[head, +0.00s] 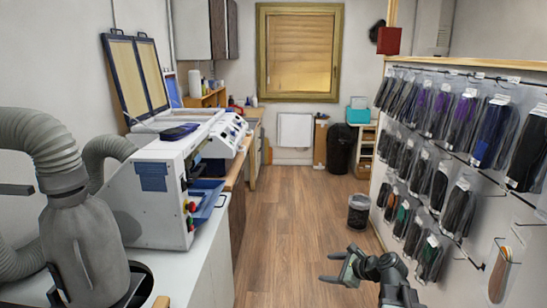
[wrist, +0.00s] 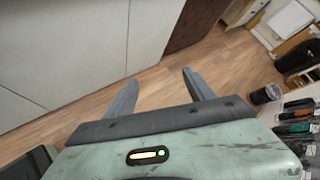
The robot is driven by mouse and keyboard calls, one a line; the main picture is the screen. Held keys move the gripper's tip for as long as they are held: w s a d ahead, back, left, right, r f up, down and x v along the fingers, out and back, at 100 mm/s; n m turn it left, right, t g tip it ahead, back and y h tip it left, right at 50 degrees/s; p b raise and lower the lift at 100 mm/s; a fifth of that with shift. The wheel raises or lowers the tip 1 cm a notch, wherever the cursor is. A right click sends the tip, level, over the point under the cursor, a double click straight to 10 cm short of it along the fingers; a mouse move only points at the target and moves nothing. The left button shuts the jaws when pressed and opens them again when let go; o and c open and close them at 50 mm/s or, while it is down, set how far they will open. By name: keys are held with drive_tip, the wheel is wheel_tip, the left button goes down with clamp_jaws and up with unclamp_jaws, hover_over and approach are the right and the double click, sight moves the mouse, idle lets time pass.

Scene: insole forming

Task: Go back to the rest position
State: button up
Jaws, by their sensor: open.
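My gripper (head: 338,268) is at the lower right of the head view, held above the wooden floor in the aisle. Its two fingers point left and are apart, with nothing between them. In the wrist view my gripper (wrist: 160,92) also shows open and empty, with bare floor between and beyond its fingers. It touches nothing that I can see.
On the left stand a white counter (head: 205,275) and a white machine (head: 155,200). On the right a wall rack (head: 500,210) holds several packaged insoles. A small bin (head: 359,212) and a black bin (head: 340,148) stand farther back. The aisle floor (head: 290,225) is clear.

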drive_tip(key=s+a+f+n+g+h+p, duration=0.1)
drive_tip(key=s+a+f+n+g+h, duration=0.15)
drive_tip(key=s+a+n, duration=0.35)
drive_tip(key=s+a+f+n+g+h, duration=0.1)
drive_tip(key=s+a+f+n+g, duration=0.3)
drive_tip(key=a+n, duration=0.25)
drive_tip(key=s+d+f+n+g+h, duration=0.2)
drive_tip(key=s+d+n+h, duration=0.1)
drive_tip(key=s+d+n, duration=0.3)
drive_tip(key=d+n, duration=0.2)
drive_tip(key=n, duration=0.1)
drive_tip(key=shift+d+f, duration=0.15)
drive_tip(key=shift+d, duration=0.15)
drive_tip(key=shift+d, duration=0.1)
